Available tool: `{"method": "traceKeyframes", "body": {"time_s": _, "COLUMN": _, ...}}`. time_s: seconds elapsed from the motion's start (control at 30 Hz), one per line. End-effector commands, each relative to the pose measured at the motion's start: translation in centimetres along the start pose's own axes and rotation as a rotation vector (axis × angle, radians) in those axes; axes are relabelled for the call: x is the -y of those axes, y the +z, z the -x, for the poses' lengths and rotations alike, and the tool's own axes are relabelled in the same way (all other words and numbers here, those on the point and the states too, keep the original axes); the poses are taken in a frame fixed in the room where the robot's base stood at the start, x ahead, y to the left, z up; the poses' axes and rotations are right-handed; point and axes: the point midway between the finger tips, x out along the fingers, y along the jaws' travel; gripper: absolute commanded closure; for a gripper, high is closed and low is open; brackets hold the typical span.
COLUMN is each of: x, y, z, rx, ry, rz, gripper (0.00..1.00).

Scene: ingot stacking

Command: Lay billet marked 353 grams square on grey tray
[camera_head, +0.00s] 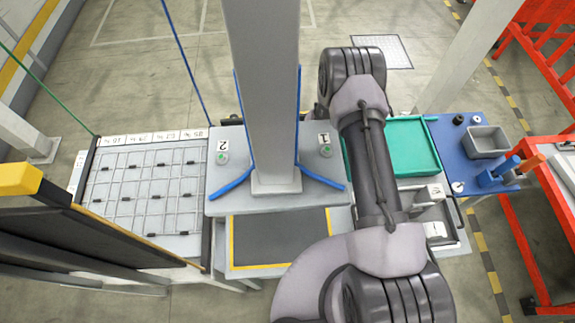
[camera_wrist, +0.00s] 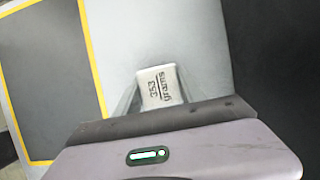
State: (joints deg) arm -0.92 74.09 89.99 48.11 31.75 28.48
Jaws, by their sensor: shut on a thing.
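The billet (camera_wrist: 161,87) is a small pale block with dark lettering that reads "353 grams" in the wrist view. My gripper (camera_wrist: 158,92) is shut on it, with the marked face turned toward the camera. The fingers are hard to make out beside it. In the head view my gripper and this billet do not show; my arm covers part of the bench. A grey tray-like holder (camera_head: 456,246) with pale blocks stands at the right of the arm, partly hidden. I cannot tell whether it is the grey tray named in the task.
A yellow-bordered dark pad (camera_head: 279,239) lies before the column; it also shows in the wrist view (camera_wrist: 40,80). A gridded board (camera_head: 150,190) stands left. A green tray (camera_head: 405,146), a grey bin (camera_head: 487,141) and blue fixtures (camera_head: 497,173) are right. A column (camera_head: 263,80) stands mid-bench.

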Motion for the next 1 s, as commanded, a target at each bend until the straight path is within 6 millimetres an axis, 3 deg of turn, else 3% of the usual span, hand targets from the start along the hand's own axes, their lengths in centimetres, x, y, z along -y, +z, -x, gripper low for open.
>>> {"method": "traceKeyframes", "body": {"time_s": 0.27, "x": 0.1, "y": 0.2, "z": 0.4, "rx": 0.000, "ry": -0.002, "rz": 0.000, "gripper": 1.00}}
{"method": "traceKeyframes", "body": {"time_s": 0.53, "x": 0.2, "y": 2.7, "z": 6.6, "rx": 0.001, "ry": -0.004, "rz": 0.001, "gripper": 1.00}}
{"method": "traceKeyframes", "body": {"time_s": 0.7, "x": 0.1, "y": 3.7, "z": 9.0, "rx": 0.001, "ry": -0.001, "rz": 0.000, "gripper": 1.00}}
{"method": "traceKeyframes", "body": {"time_s": 1.0, "x": 0.0, "y": 3.9, "z": 9.3, "rx": 0.001, "ry": 0.000, "rz": 0.000, "gripper": 1.00}}
